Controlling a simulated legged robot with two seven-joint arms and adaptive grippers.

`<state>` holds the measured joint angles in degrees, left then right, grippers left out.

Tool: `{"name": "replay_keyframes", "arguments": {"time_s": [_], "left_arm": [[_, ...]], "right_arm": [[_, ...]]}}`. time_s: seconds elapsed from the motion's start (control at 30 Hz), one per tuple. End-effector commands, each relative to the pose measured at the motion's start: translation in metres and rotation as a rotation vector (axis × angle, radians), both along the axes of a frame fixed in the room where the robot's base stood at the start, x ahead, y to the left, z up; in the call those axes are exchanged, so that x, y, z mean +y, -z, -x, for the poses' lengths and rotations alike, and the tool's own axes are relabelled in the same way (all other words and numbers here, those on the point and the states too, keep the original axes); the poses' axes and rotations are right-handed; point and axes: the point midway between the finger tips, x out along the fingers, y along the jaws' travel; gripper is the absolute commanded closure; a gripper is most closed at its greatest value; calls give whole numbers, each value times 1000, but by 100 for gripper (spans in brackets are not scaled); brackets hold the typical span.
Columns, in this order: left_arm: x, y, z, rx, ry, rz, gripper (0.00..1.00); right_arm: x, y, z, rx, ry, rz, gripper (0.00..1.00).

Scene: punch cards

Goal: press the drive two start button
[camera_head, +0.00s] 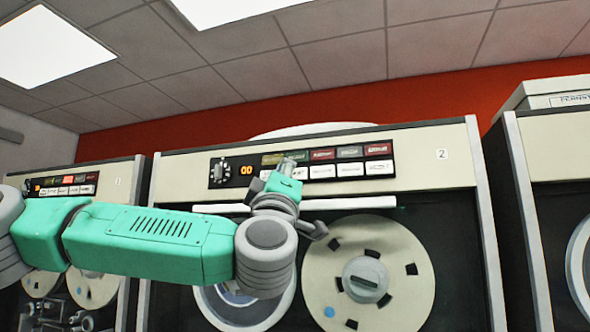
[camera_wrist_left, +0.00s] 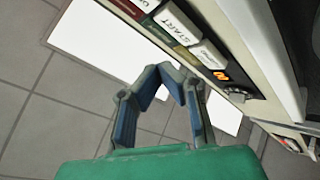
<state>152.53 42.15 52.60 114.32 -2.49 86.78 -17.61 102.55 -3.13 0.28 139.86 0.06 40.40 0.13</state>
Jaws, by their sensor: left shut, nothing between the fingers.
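Drive two is the middle tape cabinet (camera_head: 425,158), marked 2, with a black control panel (camera_head: 232,183) in the head view. Its lower row holds white buttons under a row of coloured ones. In the left wrist view the white START button (camera_wrist_left: 177,23) is readable, second along from the orange display. In the head view my gripper partly hides that part of the row. My left gripper (camera_head: 287,166) is in front of the panel's left-centre buttons. Its fingers (camera_wrist_left: 172,73) are shut and empty, near the panel; I cannot tell whether they touch it.
The orange display (camera_head: 247,170) and a dark knob (camera_head: 224,170) sit left of the buttons. A white bar (camera_head: 345,203) runs below the panel. A large tape reel (camera_head: 405,270) is underneath. Similar cabinets stand left (camera_head: 120,175) and right (camera_head: 535,180).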

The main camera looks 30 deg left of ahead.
Motion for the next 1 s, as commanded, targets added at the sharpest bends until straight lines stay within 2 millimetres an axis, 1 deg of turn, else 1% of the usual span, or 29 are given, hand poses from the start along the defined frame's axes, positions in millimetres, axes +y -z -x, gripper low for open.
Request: {"name": "replay_keyframes", "arguments": {"time_s": [0.1, 0.3, 1.0], "left_arm": [[2, -1, -12, -1, -1, -1, 100], [5, 0, -22, -2, -1, -2, 100], [6, 0, -23, -1, 0, 0, 100]], "right_arm": [[0, 0, 0, 0, 0, 0, 60], [0, -1, 0, 0, 0, 0, 60], [0, -1, 0, 0, 0, 0, 60]]}}
